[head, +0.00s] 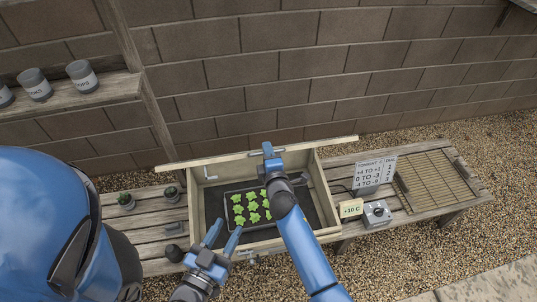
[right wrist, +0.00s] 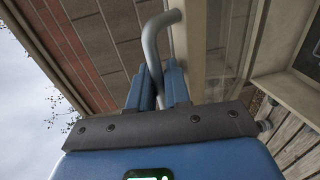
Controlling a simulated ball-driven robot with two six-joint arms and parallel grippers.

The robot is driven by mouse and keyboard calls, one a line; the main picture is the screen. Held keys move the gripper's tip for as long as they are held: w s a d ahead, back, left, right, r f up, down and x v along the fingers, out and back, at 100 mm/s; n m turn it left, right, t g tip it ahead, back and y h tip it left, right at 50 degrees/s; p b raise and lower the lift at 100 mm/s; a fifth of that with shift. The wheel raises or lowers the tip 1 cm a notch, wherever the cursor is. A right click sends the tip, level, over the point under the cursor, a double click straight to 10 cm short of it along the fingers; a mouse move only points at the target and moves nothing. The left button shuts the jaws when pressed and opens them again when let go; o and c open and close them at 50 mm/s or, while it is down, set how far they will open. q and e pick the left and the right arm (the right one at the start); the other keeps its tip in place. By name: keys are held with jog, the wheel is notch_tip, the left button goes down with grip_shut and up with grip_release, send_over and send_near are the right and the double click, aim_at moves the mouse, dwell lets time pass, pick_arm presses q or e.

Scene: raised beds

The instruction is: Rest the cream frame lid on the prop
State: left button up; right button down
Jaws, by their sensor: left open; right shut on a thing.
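The cream frame (head: 328,196) is an open wooden box on the bench. Its lid (head: 215,161) is raised and shows almost edge-on across the back of the box. My right gripper (head: 268,150) is at the lid's middle, shut on a grey bent bar that looks like the lid's handle (right wrist: 152,50). A thin pale bent rod (head: 207,174), probably the prop, stands inside the box at the back left; I cannot tell whether it touches the lid. My left gripper (head: 223,236) is open and empty by the box's front left wall.
A tray of green seedlings (head: 238,222) lies in the box. To the right are a +10 C card (head: 351,208), a grey dial box (head: 377,213), a number sign (head: 375,174) and a slatted rack (head: 430,178). Pots (head: 82,75) line a shelf.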

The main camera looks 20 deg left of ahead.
jog(key=c, duration=1.2)
grip_release()
jog(key=shift+c, duration=0.2)
jog(key=shift+s+d, duration=0.1)
jog(key=shift+s, duration=0.05)
